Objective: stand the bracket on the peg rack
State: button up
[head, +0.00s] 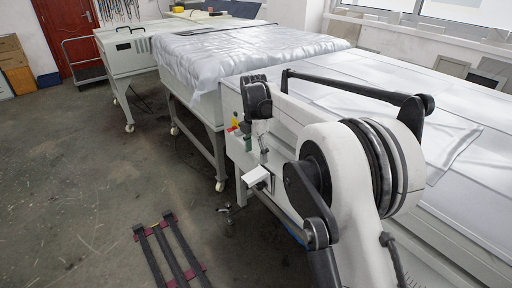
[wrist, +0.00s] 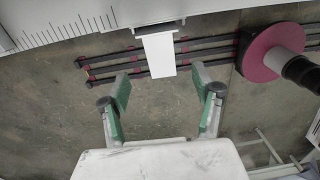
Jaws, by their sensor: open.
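My gripper (wrist: 160,80) is open in the wrist view, with its two green-padded fingers apart and nothing between them. A white rectangular piece (wrist: 159,55) juts from the machine's side just beyond the fingertips, apart from them. It also shows in the head view as a small white block (head: 257,178) on the machine's near side, below my wrist. I cannot tell whether this piece is the bracket or a part of the machine. No peg rack can be made out for certain in either view.
The white plate processor (head: 465,215) fills the right side. A bed covered in clear sheeting (head: 240,55) stands behind it. Dark rails (head: 172,250) with red crosspieces lie on the floor. The concrete floor (head: 80,180) at left is largely clear.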

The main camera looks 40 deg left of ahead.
aim_at(257, 173)
jog(key=f, duration=1.1)
jog(key=shift+d+f, duration=0.2)
jog(key=shift+f, duration=0.05)
jog(key=c, duration=1.4)
jog(key=shift+r+p, duration=1.65)
jog(key=shift+r, duration=3.85)
jog(key=shift+c, duration=0.2)
